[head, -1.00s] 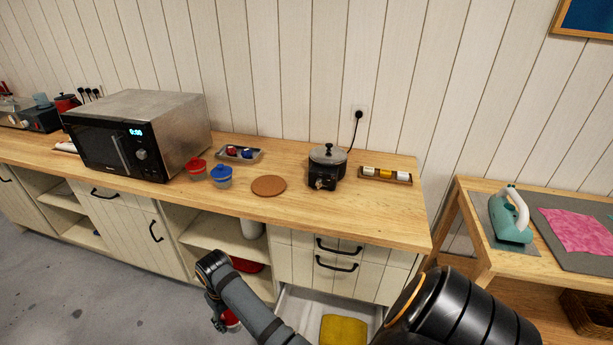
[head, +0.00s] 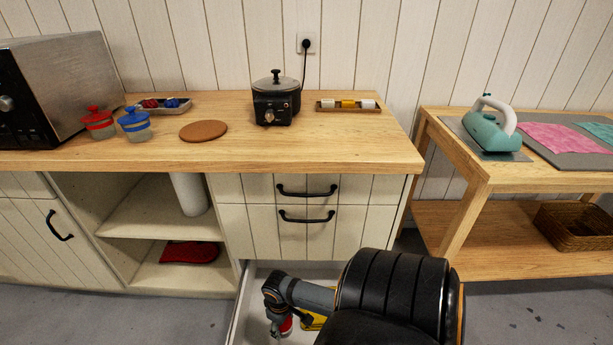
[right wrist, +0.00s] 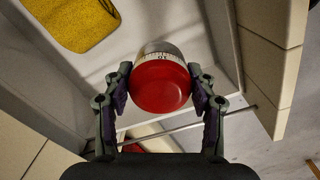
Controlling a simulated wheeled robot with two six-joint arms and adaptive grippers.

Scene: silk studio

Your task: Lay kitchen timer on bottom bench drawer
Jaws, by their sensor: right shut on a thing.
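The kitchen timer (right wrist: 161,84) has a red top and a pale dial band with marks. In the right wrist view my right gripper (right wrist: 160,90) is shut on it, one finger on each side. In the head view the timer (head: 286,326) shows as a small red piece below my right gripper (head: 280,318), over the open bottom bench drawer (head: 237,318). The drawer (right wrist: 60,75) has a pale inside. I cannot tell whether the timer touches the drawer floor. My left gripper is not in view.
A yellow folded cloth (right wrist: 76,22) lies in the drawer; my arm partly hides it in the head view. Two shut drawers (head: 306,216) are above. A red item (head: 190,252) lies on the lower shelf at left. A slow cooker (head: 276,100) stands on the bench top.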

